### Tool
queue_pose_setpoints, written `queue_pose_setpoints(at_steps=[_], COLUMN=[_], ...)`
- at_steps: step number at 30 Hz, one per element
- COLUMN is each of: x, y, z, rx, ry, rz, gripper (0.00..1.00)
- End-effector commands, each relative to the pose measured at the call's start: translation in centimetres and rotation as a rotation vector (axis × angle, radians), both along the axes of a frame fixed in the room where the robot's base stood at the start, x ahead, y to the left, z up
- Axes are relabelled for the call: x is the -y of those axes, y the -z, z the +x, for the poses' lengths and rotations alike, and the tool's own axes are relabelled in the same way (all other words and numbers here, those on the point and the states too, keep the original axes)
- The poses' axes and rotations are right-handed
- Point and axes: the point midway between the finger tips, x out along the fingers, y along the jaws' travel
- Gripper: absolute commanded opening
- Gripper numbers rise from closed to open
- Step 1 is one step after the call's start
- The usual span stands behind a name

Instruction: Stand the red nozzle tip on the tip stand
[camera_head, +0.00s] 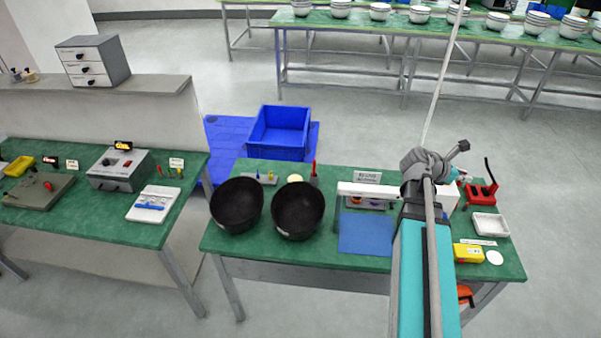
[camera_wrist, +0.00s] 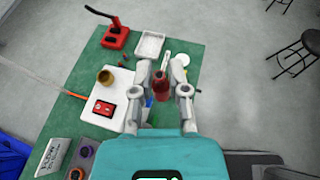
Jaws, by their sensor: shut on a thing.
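A red piece (camera_wrist: 161,87), which looks like the nozzle tip, is held between the two fingers of my gripper (camera_wrist: 162,80) in the wrist view. It is above the right end of the green table, and its lower end is hard to make out. In the head view my arm mostly hides the gripper, and I cannot make out the held piece there. I cannot tell for sure which fixture is the tip stand. A small grey plate with little coloured pieces (camera_head: 261,179) lies behind the black bowls.
Two black bowls (camera_head: 298,210) stand at the table's left. A red fixture (camera_head: 481,193), a white tray (camera_head: 490,224) and a yellow box (camera_head: 468,253) are at its right end. A blue mat (camera_head: 364,236) lies mid-table. Another green table (camera_head: 100,222) stands at left.

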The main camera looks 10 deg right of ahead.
Motion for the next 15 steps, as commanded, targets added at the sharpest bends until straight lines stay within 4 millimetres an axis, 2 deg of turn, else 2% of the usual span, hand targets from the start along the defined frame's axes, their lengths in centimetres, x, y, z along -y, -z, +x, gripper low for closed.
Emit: queue_pose_setpoints(at_steps=[1, 6, 15], x=[0.0, 0.0, 0.0], y=[1.3, 3.6, 5.6], z=[0.0, 0.0, 0.0], rx=[0.000, 0.000, 0.000], ry=[0.000, 0.000, 0.000], rz=[0.000, 0.000, 0.000], gripper=[0.02, 0.02, 0.02])
